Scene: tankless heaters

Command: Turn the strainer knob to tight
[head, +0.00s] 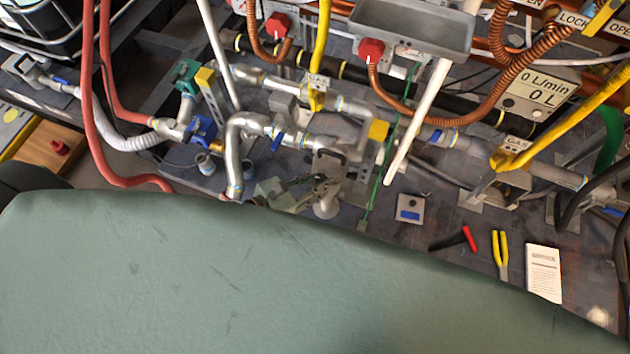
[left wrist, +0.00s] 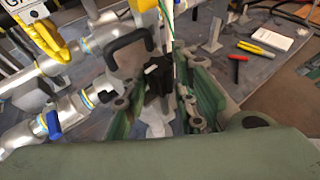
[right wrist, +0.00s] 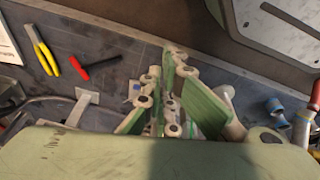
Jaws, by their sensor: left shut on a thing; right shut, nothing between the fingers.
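My left gripper (head: 300,192) is among the silver pipes at the centre of the head view, partly hidden by my green arm. In the left wrist view, its green-padded fingers (left wrist: 160,85) stand on both sides of a dark piece (left wrist: 157,72), apparently the strainer knob, and are shut on it. A pale grey fitting (left wrist: 155,122) shows between the fingers. The knob's own marking and its turned position cannot be read. My right gripper (right wrist: 168,85) is shut and empty above the dark bench in the right wrist view; I cannot make it out in the head view.
Silver pipes (head: 235,150) with valves crowd the left gripper. A thin green rod (head: 385,165) stands close on its right. A small grey box (head: 410,209) sits between.

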